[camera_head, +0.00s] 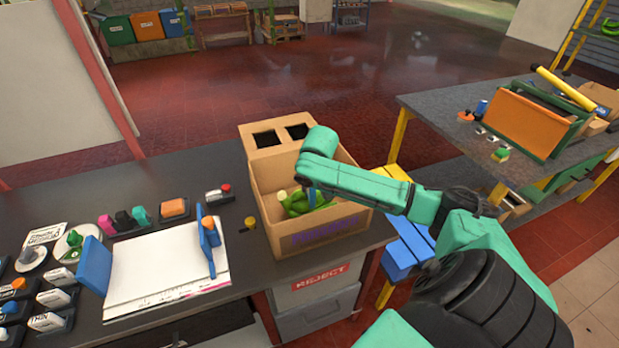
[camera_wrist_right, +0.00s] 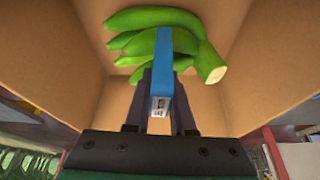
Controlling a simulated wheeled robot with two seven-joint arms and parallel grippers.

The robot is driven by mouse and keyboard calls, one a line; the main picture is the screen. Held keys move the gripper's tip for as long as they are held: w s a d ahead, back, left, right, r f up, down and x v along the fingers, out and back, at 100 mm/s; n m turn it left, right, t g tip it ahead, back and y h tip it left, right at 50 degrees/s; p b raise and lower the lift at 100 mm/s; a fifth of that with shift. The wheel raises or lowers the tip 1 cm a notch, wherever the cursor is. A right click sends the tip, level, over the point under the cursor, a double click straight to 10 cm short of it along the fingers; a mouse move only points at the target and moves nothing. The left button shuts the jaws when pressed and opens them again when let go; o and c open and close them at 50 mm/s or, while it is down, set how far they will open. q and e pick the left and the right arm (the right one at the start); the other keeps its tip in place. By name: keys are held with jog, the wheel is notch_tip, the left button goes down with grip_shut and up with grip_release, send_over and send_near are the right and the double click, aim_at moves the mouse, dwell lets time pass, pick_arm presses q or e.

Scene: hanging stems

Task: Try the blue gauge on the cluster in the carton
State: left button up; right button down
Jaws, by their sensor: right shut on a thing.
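The carton (camera_head: 284,240) stands open on the dark table, right of centre in the head view. A green banana cluster (camera_head: 296,204) lies inside it. In the right wrist view the cluster (camera_wrist_right: 205,55) shows several fingers and a pale cut stem end at right. My right gripper (camera_head: 311,186) reaches down into the carton. It is shut on the blue gauge (camera_wrist_right: 162,75), a flat blue bar with a small white label. The gauge's far end overlaps the cluster in the right wrist view; whether they touch I cannot tell. My left gripper is not in view.
A white paper stack (camera_head: 150,270) lies left of the carton, with a blue and orange tool (camera_head: 208,245) at its right edge. Small stands and coloured blocks crowd the table's left. A grey REJECT bin (camera_head: 315,285) sits below. Another table (camera_head: 430,110) stands at right.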

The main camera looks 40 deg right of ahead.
jog(key=shift+f, duration=0.65)
jog(key=shift+s+a+f, duration=0.1)
jog(key=shift+f, duration=0.05)
dwell(1.7)
notch_tip(320, 180, up, 6)
jog(key=p, duration=0.6)
jog(key=shift+r+p, duration=0.2)
jog(key=shift+p, duration=0.2)
jog(key=shift+r, duration=1.15)
